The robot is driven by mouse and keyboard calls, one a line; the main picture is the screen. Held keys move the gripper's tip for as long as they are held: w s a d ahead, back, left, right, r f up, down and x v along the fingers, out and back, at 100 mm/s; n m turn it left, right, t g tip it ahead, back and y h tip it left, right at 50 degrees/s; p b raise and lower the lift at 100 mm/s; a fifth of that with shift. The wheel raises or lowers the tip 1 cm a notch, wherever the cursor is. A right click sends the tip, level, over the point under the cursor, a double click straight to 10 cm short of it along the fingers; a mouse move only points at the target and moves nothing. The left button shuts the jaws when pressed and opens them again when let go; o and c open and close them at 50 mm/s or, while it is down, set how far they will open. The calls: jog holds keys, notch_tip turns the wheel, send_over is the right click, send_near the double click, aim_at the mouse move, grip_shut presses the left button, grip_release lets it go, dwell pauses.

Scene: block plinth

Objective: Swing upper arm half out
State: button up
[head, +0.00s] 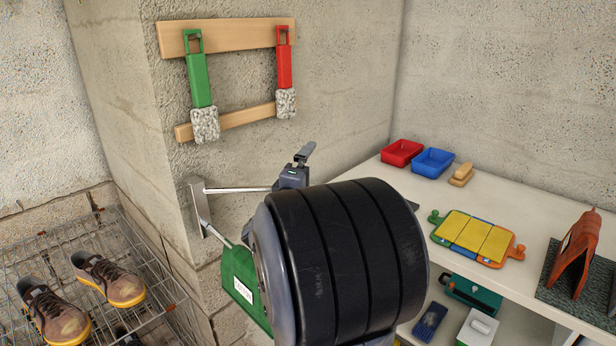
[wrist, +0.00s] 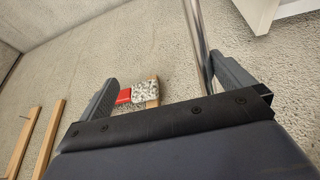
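A grey wall bracket (head: 203,207) is fixed to the concrete plinth. Its upper arm, a thin silver rod (head: 238,190), reaches right toward my gripper (head: 297,167). The rod's far end is hidden behind my gripper.
Green (head: 200,80) and red (head: 284,68) fluffy-ended tools hang on a wooden rack (head: 230,36) above. A wire rack (head: 80,245) with shoes is at lower left. A white shelf (head: 520,225) with trays and boxes is at right.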

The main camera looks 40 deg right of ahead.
jog(key=shift+m+h, duration=0.3)
jog(key=shift+h, duration=0.3)
notch_tip(320, 180, up, 6)
jog(key=shift+f, duration=0.2)
jog(key=shift+y, duration=0.5)
jog(key=f, duration=0.4)
jog(key=shift+s+a, duration=0.3)
jog(key=shift+s, duration=0.05)
jog(key=shift+p+v, duration=0.45)
jog(key=shift+v, duration=0.6)
jog(key=shift+c, duration=0.2)
jog(key=shift+n, duration=0.4)
jog(key=shift+f+p+v, duration=0.2)
jog(key=shift+p+v, duration=0.3)
jog(key=shift+v, duration=1.15)
jog(key=shift+f+p+v, duration=0.2)
jog(key=shift+p+v, duration=0.3)
jog(key=shift+v, duration=1.15)
jog(key=shift+f+p+v, duration=0.2)
jog(key=shift+p+v, duration=0.3)
jog(key=shift+v, duration=1.15)
jog(key=c, duration=0.7)
jog(key=shift+a+f, duration=0.1)
jog(key=shift+p, duration=0.5)
jog(key=shift+c, duration=0.3)
jog(key=shift+s, duration=0.1)
